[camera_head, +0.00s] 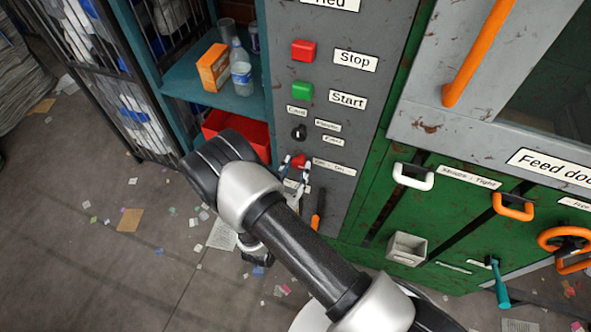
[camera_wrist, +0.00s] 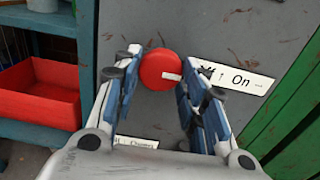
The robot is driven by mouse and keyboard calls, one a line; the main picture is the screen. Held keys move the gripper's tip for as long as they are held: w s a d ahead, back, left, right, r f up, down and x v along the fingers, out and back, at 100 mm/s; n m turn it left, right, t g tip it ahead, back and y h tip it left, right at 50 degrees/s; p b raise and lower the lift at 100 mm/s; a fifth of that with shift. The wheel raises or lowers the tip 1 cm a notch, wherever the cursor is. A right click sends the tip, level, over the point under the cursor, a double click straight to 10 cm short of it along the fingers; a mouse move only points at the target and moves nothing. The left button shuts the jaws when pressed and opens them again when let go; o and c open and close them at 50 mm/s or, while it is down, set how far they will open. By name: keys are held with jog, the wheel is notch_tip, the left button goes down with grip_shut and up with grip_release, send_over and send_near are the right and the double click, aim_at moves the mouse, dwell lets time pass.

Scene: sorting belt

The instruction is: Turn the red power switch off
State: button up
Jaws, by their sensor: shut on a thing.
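The red power switch (camera_wrist: 156,62) is a round red knob on the grey panel, with a white mark that points right, towards the "On" label (camera_wrist: 236,79). In the head view the red switch (camera_head: 299,160) shows low on the panel, partly hidden by my fingers. My gripper (camera_wrist: 157,72) has one finger on each side of the knob and is shut on it. In the head view my gripper (camera_head: 296,170) reaches the panel from below, partly behind my own arm.
A red bin (camera_wrist: 38,95) stands on the teal shelf left of the panel. Above the switch are a black knob (camera_head: 298,132), a green Start button (camera_head: 302,92) and a red Stop button (camera_head: 304,50). An orange-handled lever (camera_head: 317,222) sits below. Green cabinets stand to the right.

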jog(key=n, duration=0.4)
jog(key=shift+p, duration=0.35)
jog(key=n, duration=0.4)
jog(key=shift+d+n+p, duration=0.1)
jog(key=shift+n+p, duration=0.2)
jog(key=n, duration=0.4)
jog(key=shift+n, duration=0.3)
jog(key=shift+r+n+p, duration=0.1)
jog(key=shift+n+p, duration=0.35)
jog(key=shift+n, duration=1.75)
jog(key=o, duration=1.1)
jog(key=shift+c, duration=0.2)
